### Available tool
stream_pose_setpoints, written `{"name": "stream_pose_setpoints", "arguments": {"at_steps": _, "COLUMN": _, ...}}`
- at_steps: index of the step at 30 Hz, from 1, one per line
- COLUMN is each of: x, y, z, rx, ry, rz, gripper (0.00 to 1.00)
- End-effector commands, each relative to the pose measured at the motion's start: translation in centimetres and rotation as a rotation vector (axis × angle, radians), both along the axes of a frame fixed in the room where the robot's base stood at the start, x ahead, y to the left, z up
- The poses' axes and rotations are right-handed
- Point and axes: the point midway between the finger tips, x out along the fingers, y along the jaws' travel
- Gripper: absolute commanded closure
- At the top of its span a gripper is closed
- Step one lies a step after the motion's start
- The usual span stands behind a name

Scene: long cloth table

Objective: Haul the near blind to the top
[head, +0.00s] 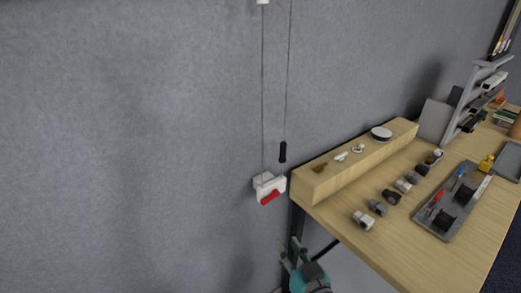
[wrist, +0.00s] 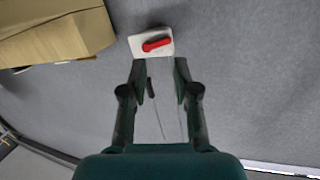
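Two thin cords (head: 263,90) hang down the grey wall; the blind itself is not in view. A black pull (head: 283,152) hangs on the right cord, and it also shows in the wrist view (wrist: 151,88). A white wall fitting with a red lever (head: 269,196) sits just below it; the wrist view shows the fitting (wrist: 137,46) with its red lever (wrist: 157,44) beyond my fingertips. My gripper (wrist: 159,68) is open. The pull and cords appear between its fingers in the wrist view, but I cannot tell their depth. In the head view my gripper is low, below the fitting.
A wooden table (head: 400,244) stands right of the cords, with a long raised wooden block (head: 345,178) along the wall. Several small fittings, a grey tray (head: 432,228) and a grey rack (head: 468,105) are on it. The wall to the left is clear.

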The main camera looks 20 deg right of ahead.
Motion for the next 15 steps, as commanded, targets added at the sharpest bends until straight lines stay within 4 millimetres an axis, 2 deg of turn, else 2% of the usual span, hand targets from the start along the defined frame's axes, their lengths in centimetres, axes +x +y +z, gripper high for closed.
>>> {"name": "stream_pose_setpoints", "arguments": {"at_steps": 1, "x": 1.5, "y": -0.1, "z": 1.5, "rx": 0.003, "ry": -0.015, "rz": 0.003, "gripper": 0.70}}
{"name": "stream_pose_setpoints", "arguments": {"at_steps": 6, "x": 5.3, "y": -0.2, "z": 5.8, "rx": 0.011, "ry": -0.033, "rz": 0.021, "gripper": 0.70}}
{"name": "stream_pose_setpoints", "arguments": {"at_steps": 15, "x": 10.6, "y": -0.5, "z": 14.9, "rx": 0.013, "ry": -0.065, "rz": 0.054, "gripper": 0.70}}
